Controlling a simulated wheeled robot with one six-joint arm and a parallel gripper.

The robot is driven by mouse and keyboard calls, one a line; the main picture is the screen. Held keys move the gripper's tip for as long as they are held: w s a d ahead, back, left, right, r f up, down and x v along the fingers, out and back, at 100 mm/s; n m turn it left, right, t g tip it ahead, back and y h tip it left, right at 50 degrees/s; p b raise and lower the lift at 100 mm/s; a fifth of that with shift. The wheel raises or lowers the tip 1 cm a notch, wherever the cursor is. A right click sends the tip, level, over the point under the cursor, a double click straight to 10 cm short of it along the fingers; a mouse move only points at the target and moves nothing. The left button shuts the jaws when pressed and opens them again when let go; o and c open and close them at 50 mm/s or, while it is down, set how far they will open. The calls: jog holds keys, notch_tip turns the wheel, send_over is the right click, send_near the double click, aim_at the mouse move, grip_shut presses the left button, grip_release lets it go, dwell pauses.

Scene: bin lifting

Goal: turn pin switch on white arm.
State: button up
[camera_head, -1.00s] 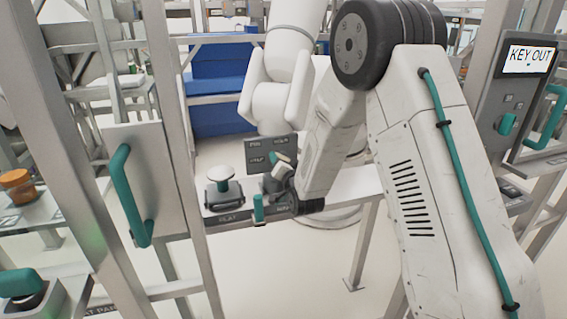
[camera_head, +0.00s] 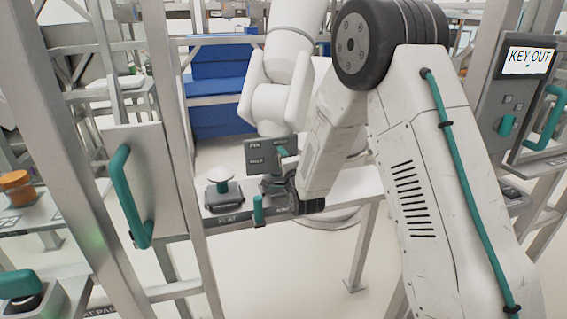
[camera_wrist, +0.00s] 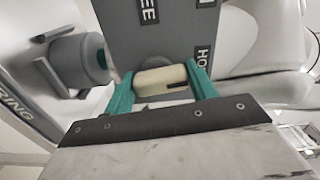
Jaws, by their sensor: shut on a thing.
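The pin switch shows in the wrist view as a cream-coloured cylindrical knob (camera_wrist: 160,80) with a dark slot near its right end. It lies across in front of a dark grey panel (camera_wrist: 170,35) with partly visible white lettering. My gripper (camera_wrist: 161,76) has its teal fingers on both ends of the knob and is shut on it. In the head view the panel (camera_head: 257,162) stands by the base of the white arm (camera_head: 280,85), with small labels, one seeming to read PIN. My fingers are mostly hidden there; the knob is not clear.
A white round-topped knob (camera_head: 219,178) and a teal post (camera_head: 258,210) stand on the bench left of my wrist. A metal frame with a teal handle (camera_head: 131,195) is at left. A KEY OUT panel (camera_head: 528,60) is at right. Blue bins (camera_head: 218,85) are behind.

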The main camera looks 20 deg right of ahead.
jog(key=shift+m, duration=0.5)
jog(key=o, duration=1)
jog(key=s, duration=0.8)
